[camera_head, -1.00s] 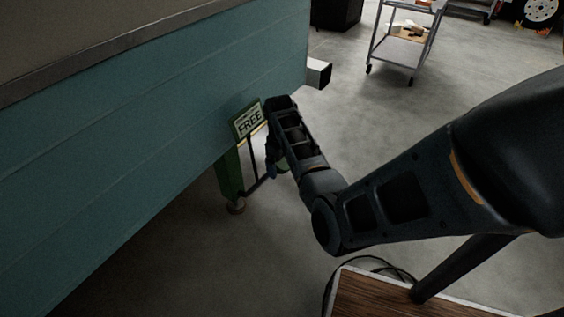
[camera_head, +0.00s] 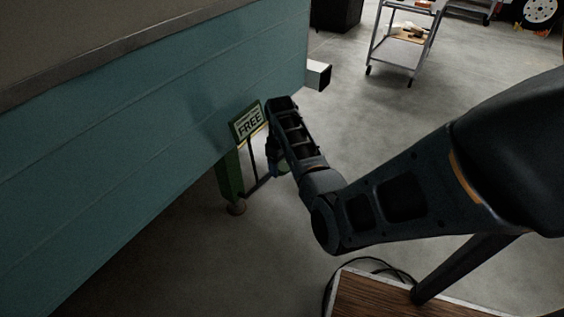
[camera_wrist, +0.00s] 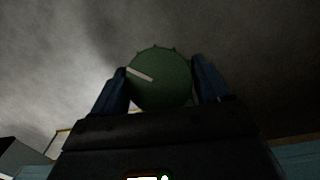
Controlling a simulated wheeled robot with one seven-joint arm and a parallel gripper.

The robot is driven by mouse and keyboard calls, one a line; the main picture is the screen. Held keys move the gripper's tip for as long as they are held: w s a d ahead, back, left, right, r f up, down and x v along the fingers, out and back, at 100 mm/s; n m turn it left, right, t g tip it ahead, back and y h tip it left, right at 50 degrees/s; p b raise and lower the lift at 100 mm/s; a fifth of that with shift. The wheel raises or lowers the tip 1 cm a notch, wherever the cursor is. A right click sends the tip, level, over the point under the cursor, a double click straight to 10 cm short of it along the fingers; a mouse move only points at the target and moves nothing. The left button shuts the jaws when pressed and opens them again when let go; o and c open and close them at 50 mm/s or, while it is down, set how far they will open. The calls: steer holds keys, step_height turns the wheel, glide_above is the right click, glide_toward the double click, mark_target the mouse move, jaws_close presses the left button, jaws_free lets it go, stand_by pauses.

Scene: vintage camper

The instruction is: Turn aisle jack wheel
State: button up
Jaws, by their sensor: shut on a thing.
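The jack wheel is a round green knob (camera_wrist: 165,82) with a notched rim and a pale pointer line, in the middle of the wrist view. My gripper (camera_wrist: 160,92) has its two blue fingers on either side of the wheel, shut on it. The pale line points to the upper left in that view. In the head view, my gripper (camera_head: 278,168) is beside the green jack post (camera_head: 231,178), and my arm hides most of the wheel. A sign reading "FREE" (camera_head: 249,123) stands above the post.
The teal camper wall (camera_head: 150,140) fills the left. A square metal tube (camera_head: 319,75) sticks out beyond the sign. A wheeled cart (camera_head: 402,45) stands at the back. A wooden-topped surface (camera_head: 380,295) and a black cable (camera_head: 375,262) are at the lower right. Open floor lies between.

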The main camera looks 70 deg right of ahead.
steer(key=m+y+p, duration=0.1)
steer(key=m+p, duration=0.1)
steer(key=shift+r+m+t+y+p, duration=0.2)
steer(key=shift+m+t+y+p, duration=0.1)
steer(key=shift+m+y, duration=0.1)
steer(key=shift+f+m+t+y+p, duration=0.1)
steer(key=shift+m+t+y+p, duration=0.3)
steer(key=shift+m, duration=0.6)
steer(key=shift+f+m+t+y+p, duration=0.1)
steer(key=shift+m+t+y+p, duration=0.3)
steer(key=shift+m, duration=0.6)
steer(key=o, duration=1)
steer(key=shift+p+v, duration=0.85)
steer(key=shift+v, duration=3.05)
steer(key=shift+w+d, duration=0.1)
